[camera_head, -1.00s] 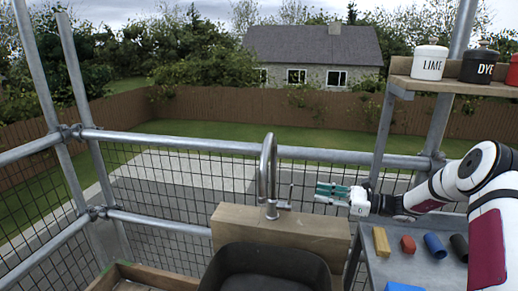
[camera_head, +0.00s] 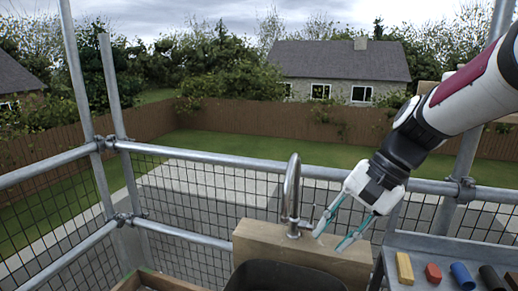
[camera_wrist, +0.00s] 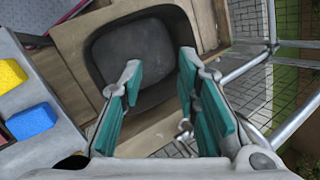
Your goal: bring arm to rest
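My gripper (camera_head: 333,231) is at centre right in the head view, tilted down beside the tap (camera_head: 291,195). Its teal-padded fingers are spread apart with nothing between them. In the wrist view my gripper (camera_wrist: 158,95) is open, pointing down over a dark basin (camera_wrist: 133,55) set in a wooden frame. The gripper looks apart from the tap and the wooden block (camera_head: 255,243) behind the basin.
Scaffold rails (camera_head: 230,158) with mesh run behind. Free air lies left of the tap.

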